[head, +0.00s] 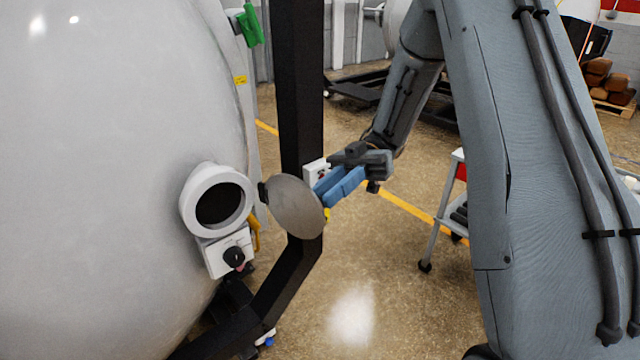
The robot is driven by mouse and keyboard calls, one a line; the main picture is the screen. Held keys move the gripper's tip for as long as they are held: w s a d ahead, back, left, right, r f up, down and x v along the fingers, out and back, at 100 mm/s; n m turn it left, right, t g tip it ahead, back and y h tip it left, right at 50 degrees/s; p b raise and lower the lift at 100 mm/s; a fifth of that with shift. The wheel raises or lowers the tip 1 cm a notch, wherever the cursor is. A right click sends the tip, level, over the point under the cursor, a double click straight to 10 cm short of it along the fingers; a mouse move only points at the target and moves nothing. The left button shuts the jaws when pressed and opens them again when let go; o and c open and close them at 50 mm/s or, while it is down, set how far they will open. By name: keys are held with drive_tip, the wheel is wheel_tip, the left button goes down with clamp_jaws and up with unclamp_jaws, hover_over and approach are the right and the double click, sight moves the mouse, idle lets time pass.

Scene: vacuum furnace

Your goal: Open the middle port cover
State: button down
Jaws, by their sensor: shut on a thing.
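The port (217,203) is a white ring with a dark round opening on the side of the large pale furnace body (90,190). Its round grey metal cover (294,207) stands swung out to the right of the ring, so the opening is uncovered. My gripper (325,188), with blue fingers, is shut on the cover at its upper right edge. The exact contact is partly hidden between the fingers. A white box with a black knob (234,257) sits just below the port.
A black upright post (298,90) runs close behind the cover and bends left below it. A green part (250,25) sticks out at the furnace's upper edge. A small cart (445,210) stands right of open floor (365,290).

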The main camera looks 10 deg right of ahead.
idle(0.3)
drive_tip(key=c, duration=1.5)
unclamp_jaws()
drive_tip(key=shift+a, duration=0.1)
drive_tip(key=shift+f, duration=0.1)
